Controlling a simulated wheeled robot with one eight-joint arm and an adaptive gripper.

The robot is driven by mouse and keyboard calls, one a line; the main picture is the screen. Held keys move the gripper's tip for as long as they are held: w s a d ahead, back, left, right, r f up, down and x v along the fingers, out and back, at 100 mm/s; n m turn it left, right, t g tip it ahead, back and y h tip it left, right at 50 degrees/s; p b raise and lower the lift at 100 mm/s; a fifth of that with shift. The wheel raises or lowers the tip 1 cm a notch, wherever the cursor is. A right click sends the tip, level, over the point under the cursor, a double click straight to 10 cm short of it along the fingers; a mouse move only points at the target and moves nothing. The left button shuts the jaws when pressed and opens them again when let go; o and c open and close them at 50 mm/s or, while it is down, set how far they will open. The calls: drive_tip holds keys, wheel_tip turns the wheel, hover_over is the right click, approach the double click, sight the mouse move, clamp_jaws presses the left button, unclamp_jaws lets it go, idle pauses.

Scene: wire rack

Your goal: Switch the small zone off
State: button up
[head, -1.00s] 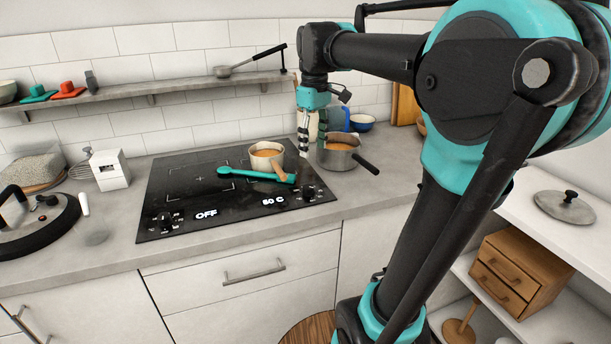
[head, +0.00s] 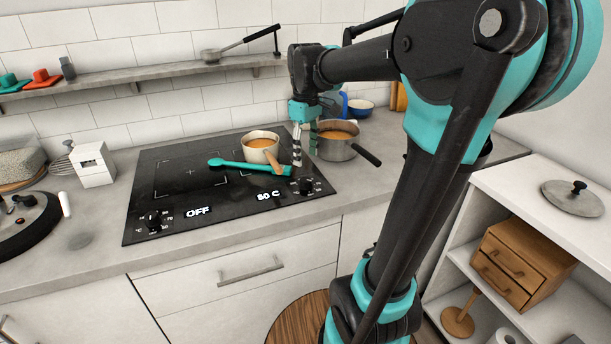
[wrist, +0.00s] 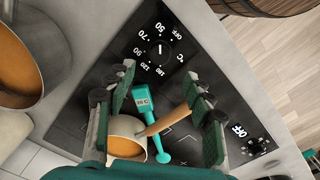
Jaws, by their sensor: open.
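The black hob (head: 165,185) has two dial knobs on its front edge. The right knob (head: 306,186) stands by a lit "50 C" readout (head: 268,196). It shows large in the wrist view (wrist: 158,51), inside a printed ring of temperatures and OFF, its white mark towards 50. The left knob (head: 154,218) is beside a lit "OFF" readout (head: 198,211). My gripper (head: 297,165) is open, pointing down over the hob's right side, behind the right knob and apart from it. Its fingers (wrist: 150,98) also show in the wrist view, with nothing held.
A small cream pan (head: 260,149) with orange contents and a wooden handle sits on the hob. A teal probe with a small display (head: 232,165) lies before it, below my fingers. A steel pot (head: 337,148) stands right of my gripper, handle outward.

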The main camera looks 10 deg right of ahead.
sight(306, 179)
wheel_tip(306, 179, down, 8)
idle(0.4)
drive_tip(key=shift+c, duration=0.2)
drive_tip(key=c, duration=1.1)
drive_tip(key=shift+m, duration=0.4)
drive_tip(key=m, duration=0.3)
drive_tip(key=shift+m, duration=2.6)
